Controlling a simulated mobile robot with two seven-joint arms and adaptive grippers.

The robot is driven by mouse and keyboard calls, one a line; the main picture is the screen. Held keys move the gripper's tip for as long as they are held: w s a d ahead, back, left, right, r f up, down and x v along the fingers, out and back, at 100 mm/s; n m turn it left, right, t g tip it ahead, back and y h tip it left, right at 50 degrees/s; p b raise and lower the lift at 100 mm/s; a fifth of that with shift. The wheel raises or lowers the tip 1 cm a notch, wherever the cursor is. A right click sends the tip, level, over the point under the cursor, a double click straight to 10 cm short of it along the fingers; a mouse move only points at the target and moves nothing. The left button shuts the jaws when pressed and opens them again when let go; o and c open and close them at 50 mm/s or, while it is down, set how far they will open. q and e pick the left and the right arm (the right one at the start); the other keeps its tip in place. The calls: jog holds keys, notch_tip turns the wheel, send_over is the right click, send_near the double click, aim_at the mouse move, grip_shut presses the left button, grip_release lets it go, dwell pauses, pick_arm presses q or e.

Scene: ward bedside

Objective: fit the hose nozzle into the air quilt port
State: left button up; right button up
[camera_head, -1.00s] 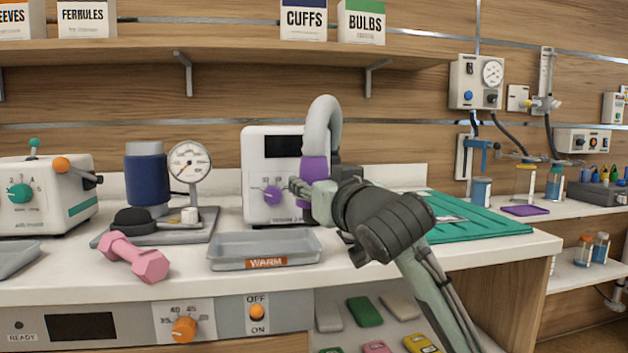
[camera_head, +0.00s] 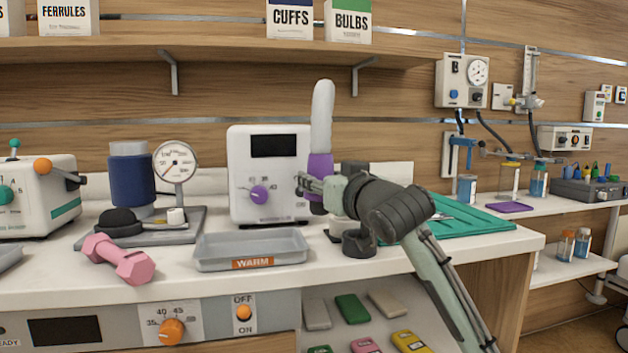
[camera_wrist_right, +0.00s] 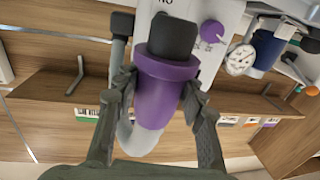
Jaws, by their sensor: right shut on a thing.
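The hose nozzle (camera_head: 319,166) is a purple sleeve with a dark end pointing down and a pale grey hose (camera_head: 321,110) rising from its top. My right gripper (camera_head: 318,186) is shut on the purple sleeve and holds it upright above the counter, in front of the white unit's right edge. The right wrist view shows the purple nozzle (camera_wrist_right: 158,92) between both fingers, its dark end free. A pale round piece (camera_head: 344,230) on a dark base stands partly hidden behind my right arm; I cannot tell whether it is the air quilt port. My left gripper is out of view.
A white unit (camera_head: 247,190) with a purple knob stands behind the nozzle. A grey WARM tray (camera_head: 210,262), pink dumbbell (camera_head: 118,258) and gauge stand (camera_head: 185,232) are to the left. A flat teal item (camera_head: 478,226) lies right of my arm.

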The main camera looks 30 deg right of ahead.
jog(key=w+d+p, duration=0.1)
jog(key=w+d, duration=0.3)
jog(key=d, duration=0.4)
jog(key=shift+d, duration=0.15)
dwell(0.5)
jog(key=shift+w+f, duration=0.1)
jog(key=shift+f, duration=0.05)
jog(key=shift+f, duration=0.95)
jog(key=shift+f+b, duration=0.9)
jog(key=shift+f, duration=0.35)
jog(key=o, duration=1.2)
jog(key=shift+f, duration=0.1)
jog(key=s, duration=0.8)
jog(key=s+a, duration=0.1)
jog(key=s, duration=0.3)
